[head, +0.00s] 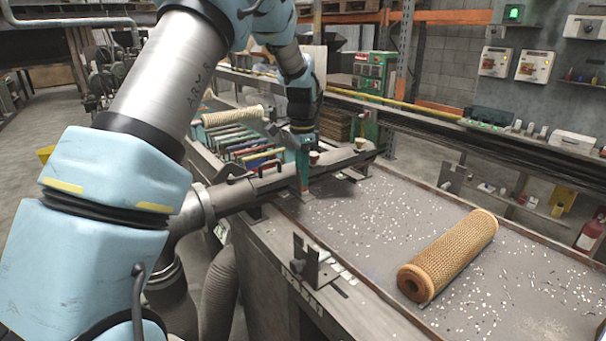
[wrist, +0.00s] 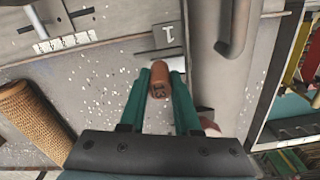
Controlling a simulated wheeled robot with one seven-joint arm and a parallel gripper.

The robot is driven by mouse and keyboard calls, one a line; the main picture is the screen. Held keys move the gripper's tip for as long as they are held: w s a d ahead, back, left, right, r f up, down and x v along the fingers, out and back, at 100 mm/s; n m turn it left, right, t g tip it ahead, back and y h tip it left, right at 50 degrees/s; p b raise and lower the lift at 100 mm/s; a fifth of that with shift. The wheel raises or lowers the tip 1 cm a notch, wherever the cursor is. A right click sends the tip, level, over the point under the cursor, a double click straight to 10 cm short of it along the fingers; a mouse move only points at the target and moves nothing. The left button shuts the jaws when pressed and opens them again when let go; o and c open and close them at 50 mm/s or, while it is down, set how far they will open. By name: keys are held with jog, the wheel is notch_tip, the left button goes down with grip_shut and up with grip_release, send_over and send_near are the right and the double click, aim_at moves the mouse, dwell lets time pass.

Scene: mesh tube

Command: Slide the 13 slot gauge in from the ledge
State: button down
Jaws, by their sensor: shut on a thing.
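The slot gauge (wrist: 160,88) is an orange-brown piece with 13 on its end, and it sits between the two green fingers of my gripper (wrist: 161,75) in the wrist view. My gripper is shut on it. In the head view my gripper (head: 303,165) points down beside the grey pipe, over the far left part of the table, with a little orange at its tips. A plate marked 1 (wrist: 168,34) lies just ahead of the gauge in the wrist view. I cannot tell whether the gauge touches anything below, or which surface is the ledge.
A brown mesh tube (head: 447,255) lies on the speckled table (head: 370,225). A grey pipe (head: 270,184) crosses the table's far left end. A notched bracket (head: 314,263) stands on the front edge, another (head: 450,180) at the back. Coloured rods (head: 250,148) lie beyond the pipe.

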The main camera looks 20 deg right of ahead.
dwell(0.3)
jog(key=c, duration=0.5)
grip_release()
jog(key=shift+c, duration=0.2)
notch_tip(320, 180, up, 11)
jog(key=b, duration=0.3)
jog(key=s+a+f+n, duration=0.3)
jog(key=a+n, duration=0.1)
jog(key=a, duration=0.5)
jog(key=s+a+f+n+t, duration=0.15)
jog(key=a+n, duration=0.25)
jog(key=a, duration=0.4)
jog(key=s+a+f+n, duration=0.3)
jog(key=a+f+n, duration=0.1)
jog(key=a, duration=0.5)
jog(key=s+a+f+n, duration=0.3)
jog(key=s+a+n, duration=0.1)
jog(key=s+a, duration=0.3)
jog(key=s, duration=0.2)
jog(key=shift+s+f+n, duration=0.25)
jog(key=shift+s+n, duration=0.05)
